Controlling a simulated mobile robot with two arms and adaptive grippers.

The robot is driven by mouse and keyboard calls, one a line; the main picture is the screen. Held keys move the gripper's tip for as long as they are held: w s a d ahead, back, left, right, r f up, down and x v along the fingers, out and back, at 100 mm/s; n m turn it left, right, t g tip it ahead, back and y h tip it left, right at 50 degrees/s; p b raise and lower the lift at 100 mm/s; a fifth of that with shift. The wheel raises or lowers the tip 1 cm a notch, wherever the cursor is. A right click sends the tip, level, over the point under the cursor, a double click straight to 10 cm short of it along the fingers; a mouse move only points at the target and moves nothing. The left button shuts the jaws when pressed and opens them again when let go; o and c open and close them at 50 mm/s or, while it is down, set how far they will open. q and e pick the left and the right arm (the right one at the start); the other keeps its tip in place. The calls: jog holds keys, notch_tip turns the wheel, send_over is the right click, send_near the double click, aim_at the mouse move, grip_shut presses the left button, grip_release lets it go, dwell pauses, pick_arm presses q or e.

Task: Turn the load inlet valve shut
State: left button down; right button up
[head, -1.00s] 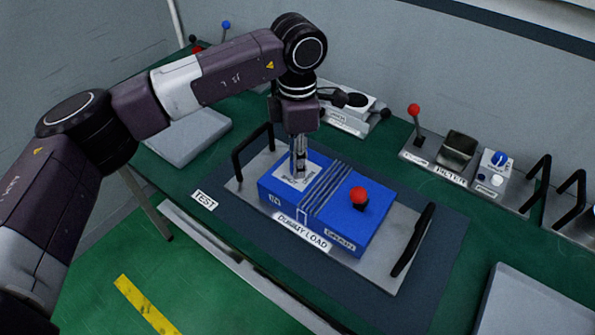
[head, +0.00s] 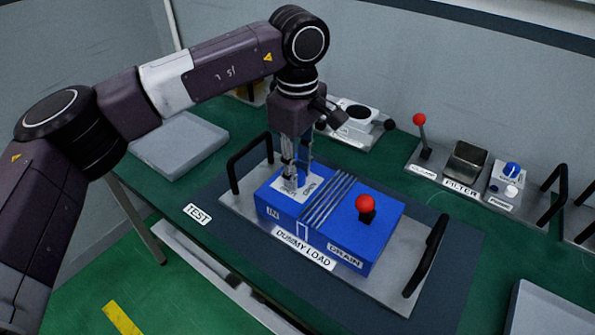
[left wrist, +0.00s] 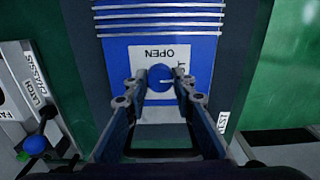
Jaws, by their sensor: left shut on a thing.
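The blue dummy load box (head: 349,226) sits on a grey plate with black handles. Its left end carries a white label plate (head: 284,186) with the blue inlet valve knob. My left gripper (head: 298,178) points straight down over this plate. In the left wrist view the round blue knob (left wrist: 160,78) sits between the two fingertips, and the gripper is shut on it. "OPEN" reads beside the knob; the other word is partly hidden by a finger. In the head view the fingers hide most of the knob. My right gripper is not in view.
A red-knobbed drain lever (head: 366,206) stands on the box's right part. Black handles (head: 428,255) rise at both ends of the plate. Behind are a filter unit (head: 467,162) and a red-tipped lever (head: 420,122). A grey panel (head: 180,143) lies at left.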

aim_at(298, 174)
pick_arm(q)
jog(key=shift+m, duration=0.3)
jog(key=c, duration=1.6)
grip_release()
notch_tip(298, 174, up, 12)
jog(key=shift+r, duration=0.1)
